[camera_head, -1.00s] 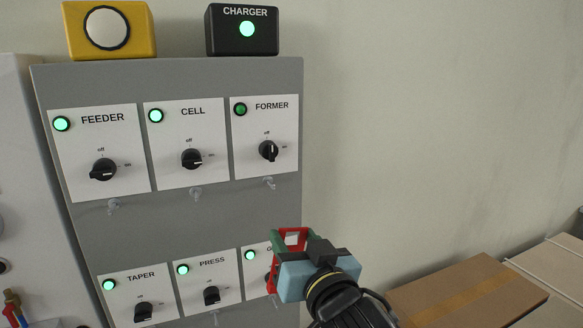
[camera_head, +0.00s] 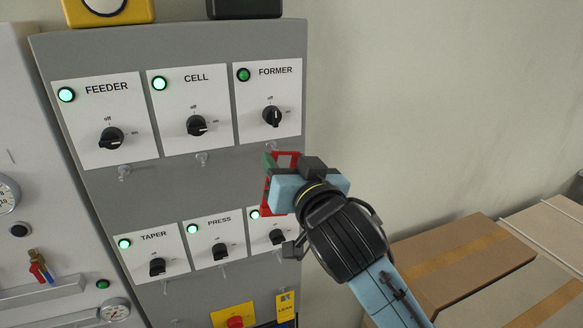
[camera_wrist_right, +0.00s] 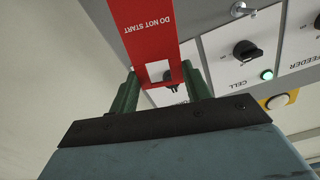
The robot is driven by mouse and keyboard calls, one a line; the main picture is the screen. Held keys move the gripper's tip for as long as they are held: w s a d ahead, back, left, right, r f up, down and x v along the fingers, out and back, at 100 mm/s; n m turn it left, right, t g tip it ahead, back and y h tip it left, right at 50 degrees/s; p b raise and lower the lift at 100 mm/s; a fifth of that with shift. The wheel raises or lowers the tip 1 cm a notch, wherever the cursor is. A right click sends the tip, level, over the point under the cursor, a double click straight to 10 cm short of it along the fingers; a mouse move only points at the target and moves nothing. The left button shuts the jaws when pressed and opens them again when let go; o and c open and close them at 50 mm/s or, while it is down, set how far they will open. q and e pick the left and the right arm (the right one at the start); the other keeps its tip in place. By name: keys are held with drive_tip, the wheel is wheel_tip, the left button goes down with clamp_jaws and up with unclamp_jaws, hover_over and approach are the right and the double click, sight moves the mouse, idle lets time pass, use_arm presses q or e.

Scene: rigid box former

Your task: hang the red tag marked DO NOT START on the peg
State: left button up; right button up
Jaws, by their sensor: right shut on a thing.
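My right gripper (camera_head: 274,172) is shut on the red tag (camera_head: 288,154), just below the FORMER plate (camera_head: 289,87). In the right wrist view the tag (camera_wrist_right: 148,35) reads DO NOT START and sits between the green fingers (camera_wrist_right: 160,76), its cut-out end near them. The FORMER switch (camera_head: 272,116) points to off, and its lamp (camera_head: 243,75) is darker than the others. Clear pegs show under CELL (camera_head: 202,158) and FEEDER (camera_head: 124,172). My left gripper is out of view.
The grey panel (camera_head: 190,193) carries a lower row with TAPER (camera_head: 153,255) and PRESS (camera_head: 217,238) plates. A red button on yellow (camera_head: 235,322) is below. Cardboard boxes (camera_head: 450,270) stand at the lower right. The wall right of the panel is clear.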

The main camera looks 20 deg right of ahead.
drive_tip(key=shift+w+a+f+b, duration=0.1)
drive_tip(key=shift+w+f+b, duration=0.15)
drive_tip(key=shift+w, duration=0.75)
drive_tip(key=shift+w+d+f+b, duration=0.15)
drive_tip(key=shift+w+b, duration=0.15)
drive_tip(key=shift+w, duration=0.7)
drive_tip(key=shift+w+a+f+b, duration=0.15)
drive_tip(key=shift+w+f+b, duration=0.1)
drive_tip(key=shift+w, duration=0.75)
drive_tip(key=o, duration=1.2)
drive_tip(key=shift+o, duration=0.2)
